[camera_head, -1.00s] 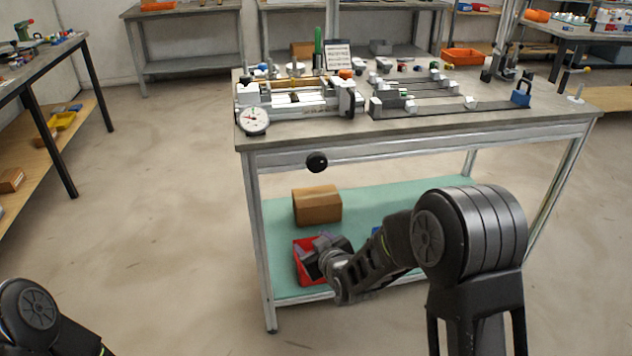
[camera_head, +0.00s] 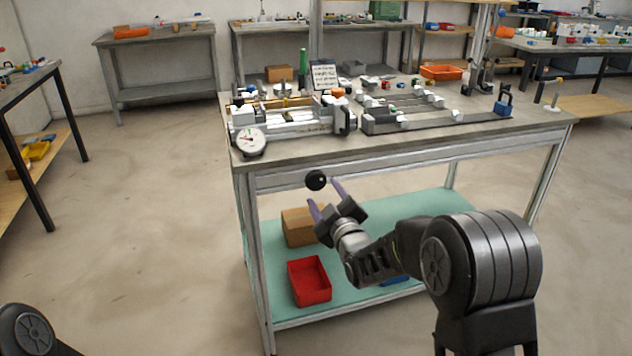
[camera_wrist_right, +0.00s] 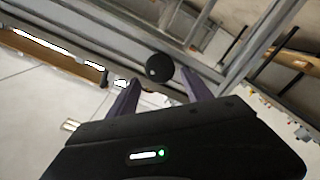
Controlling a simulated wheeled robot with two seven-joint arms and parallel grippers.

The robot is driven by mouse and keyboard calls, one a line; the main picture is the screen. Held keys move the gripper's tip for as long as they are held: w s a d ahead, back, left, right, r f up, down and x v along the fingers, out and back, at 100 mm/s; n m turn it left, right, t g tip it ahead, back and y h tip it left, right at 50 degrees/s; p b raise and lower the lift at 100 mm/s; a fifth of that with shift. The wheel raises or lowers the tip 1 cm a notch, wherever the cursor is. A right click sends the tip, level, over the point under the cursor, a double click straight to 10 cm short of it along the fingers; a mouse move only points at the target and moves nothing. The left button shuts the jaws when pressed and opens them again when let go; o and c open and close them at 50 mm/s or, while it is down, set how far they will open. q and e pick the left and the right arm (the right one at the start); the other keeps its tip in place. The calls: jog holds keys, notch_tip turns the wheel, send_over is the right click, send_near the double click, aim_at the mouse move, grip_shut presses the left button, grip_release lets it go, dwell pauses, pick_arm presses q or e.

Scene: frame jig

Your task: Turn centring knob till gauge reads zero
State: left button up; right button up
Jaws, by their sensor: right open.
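The black round centring knob (camera_head: 316,180) sticks out below the bench's front edge in the head view. In the right wrist view the knob (camera_wrist_right: 159,66) sits ahead of and between the two purple fingers. The round white dial gauge (camera_head: 251,142) stands at the front left corner of the bench; its needle is too small to read. My right gripper (camera_head: 326,196) is open and empty, just below and in front of the knob; I cannot tell if a finger touches it. My left gripper is out of view; only part of my left arm shows at the lower left.
The jig rails (camera_head: 290,118) and a second fixture (camera_head: 420,117) lie on the bench top (camera_head: 480,140). On the green lower shelf are a cardboard box (camera_head: 298,228) and a red bin (camera_head: 309,281).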

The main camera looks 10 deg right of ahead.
aim_at(317, 183)
jog(key=w, duration=0.7)
jog(key=shift+w+a, duration=0.1)
jog(key=shift+a, duration=0.15)
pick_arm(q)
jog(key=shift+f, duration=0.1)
pick_arm(e)
jog(key=shift+c, duration=0.6)
jog(key=c, duration=0.9)
jog(key=shift+c, duration=0.2)
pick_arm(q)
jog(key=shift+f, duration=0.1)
